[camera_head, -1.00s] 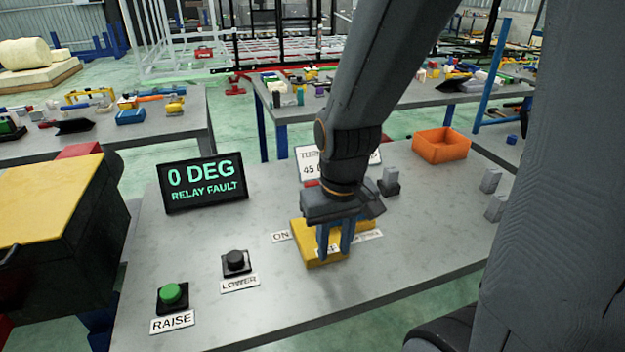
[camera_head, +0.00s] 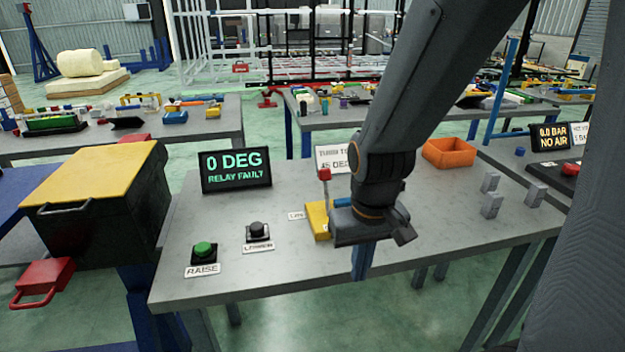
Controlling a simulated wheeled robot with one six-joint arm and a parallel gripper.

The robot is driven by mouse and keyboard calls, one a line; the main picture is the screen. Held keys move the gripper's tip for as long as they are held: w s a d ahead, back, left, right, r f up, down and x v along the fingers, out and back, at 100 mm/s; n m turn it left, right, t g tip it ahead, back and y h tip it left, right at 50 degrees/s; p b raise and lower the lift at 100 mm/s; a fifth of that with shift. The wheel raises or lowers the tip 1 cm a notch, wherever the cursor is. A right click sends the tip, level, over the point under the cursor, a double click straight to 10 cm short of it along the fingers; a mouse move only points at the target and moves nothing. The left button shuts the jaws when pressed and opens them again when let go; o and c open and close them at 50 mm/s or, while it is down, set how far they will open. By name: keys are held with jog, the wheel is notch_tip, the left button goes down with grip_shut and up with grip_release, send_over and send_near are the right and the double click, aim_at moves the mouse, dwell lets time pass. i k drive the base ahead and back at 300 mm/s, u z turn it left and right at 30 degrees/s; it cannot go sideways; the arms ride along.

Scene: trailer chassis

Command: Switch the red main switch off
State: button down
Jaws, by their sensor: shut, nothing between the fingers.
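The main switch has a yellow base (camera_head: 317,220) on the grey table and a lever with a red knob (camera_head: 324,174). The lever stands about upright, with the knob above the base. My gripper (camera_head: 362,275) is shut and empty. In the picture it is in front of and right of the switch, near the table's front edge. My wrist hides the right part of the base and any label there. A small ON label (camera_head: 296,215) lies left of the base.
A display (camera_head: 236,170) reads "0 DEG RELAY FAULT". A green RAISE button (camera_head: 204,249) and a black LOWER button (camera_head: 258,231) are at the left. A partly hidden sign (camera_head: 333,158) stands behind the switch. An orange bin (camera_head: 449,152) and grey blocks (camera_head: 491,205) are at the right.

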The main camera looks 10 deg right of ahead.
aim_at(326, 174)
jog(key=k, duration=1.35)
jog(key=u, duration=0.45)
jog(key=i, duration=0.55)
jog(key=u, duration=0.5)
jog(key=i, duration=1.25)
jog(key=z, duration=0.5)
